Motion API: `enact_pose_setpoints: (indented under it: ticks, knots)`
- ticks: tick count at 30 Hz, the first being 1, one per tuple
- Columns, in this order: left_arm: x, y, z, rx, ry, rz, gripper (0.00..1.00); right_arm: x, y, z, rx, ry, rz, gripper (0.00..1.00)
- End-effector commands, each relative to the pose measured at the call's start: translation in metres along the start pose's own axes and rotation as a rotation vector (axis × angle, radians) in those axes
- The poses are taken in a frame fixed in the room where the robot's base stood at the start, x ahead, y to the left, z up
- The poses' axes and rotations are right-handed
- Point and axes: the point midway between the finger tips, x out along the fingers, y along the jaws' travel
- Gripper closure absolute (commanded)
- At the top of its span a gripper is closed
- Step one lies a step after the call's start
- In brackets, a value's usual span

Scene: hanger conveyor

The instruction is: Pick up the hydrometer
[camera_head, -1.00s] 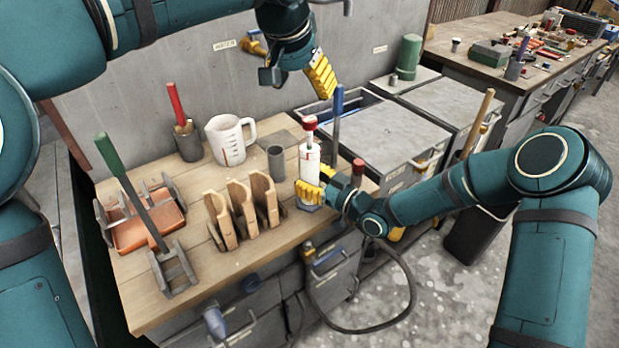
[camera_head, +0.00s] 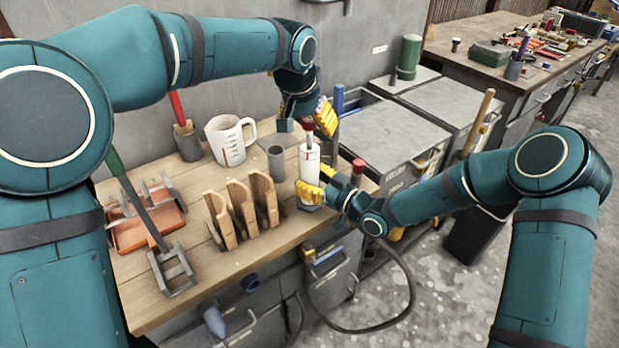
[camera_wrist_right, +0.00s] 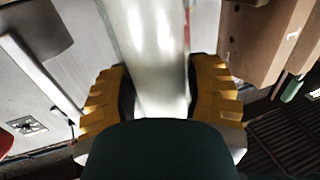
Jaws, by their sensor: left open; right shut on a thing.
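A white cylinder (camera_head: 309,168) stands upright near the right edge of the wooden workbench (camera_head: 180,285). The slim stem with a red top (camera_head: 309,124) rising from its mouth looks like the hydrometer; its lower part is hidden inside. My right gripper (camera_head: 318,185) is shut on the lower part of the cylinder from the right. In the right wrist view the pale cylinder (camera_wrist_right: 150,45) passes between the yellow fingers. My left gripper (camera_head: 306,121) is open above the cylinder, with its fingers around the level of the red top. I cannot tell whether they touch it.
A white measuring jug (camera_head: 228,145), a grey cup (camera_head: 276,162) and a wooden rack (camera_head: 230,218) stand left of the cylinder. A blue upright handle (camera_head: 338,100) is close behind my left gripper. An orange tray (camera_head: 150,232) lies at the bench's left.

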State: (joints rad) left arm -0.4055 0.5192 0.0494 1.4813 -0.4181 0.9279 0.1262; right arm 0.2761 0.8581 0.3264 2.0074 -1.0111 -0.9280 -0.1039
Motion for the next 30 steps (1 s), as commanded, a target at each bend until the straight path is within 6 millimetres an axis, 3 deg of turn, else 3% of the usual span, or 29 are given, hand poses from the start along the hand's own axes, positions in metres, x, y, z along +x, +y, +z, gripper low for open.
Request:
enact_pose_setpoints:
  ticks: [9,15,30]
  knots:
    - [0.0052,-0.0002,-0.0001,0.000,0.001,0.000,0.30,0.0000,0.0003,0.0001,0.000,0.000,0.001,0.89]
    - [0.0050,-0.0001,-0.0001,0.000,0.001,0.000,1.00,0.0000,0.0003,0.0001,0.000,0.000,0.001,0.89]
    - [-0.0002,0.0000,-0.0025,0.001,0.002,0.000,1.00,0.0001,0.0003,-0.0001,0.000,0.000,0.001,0.89]
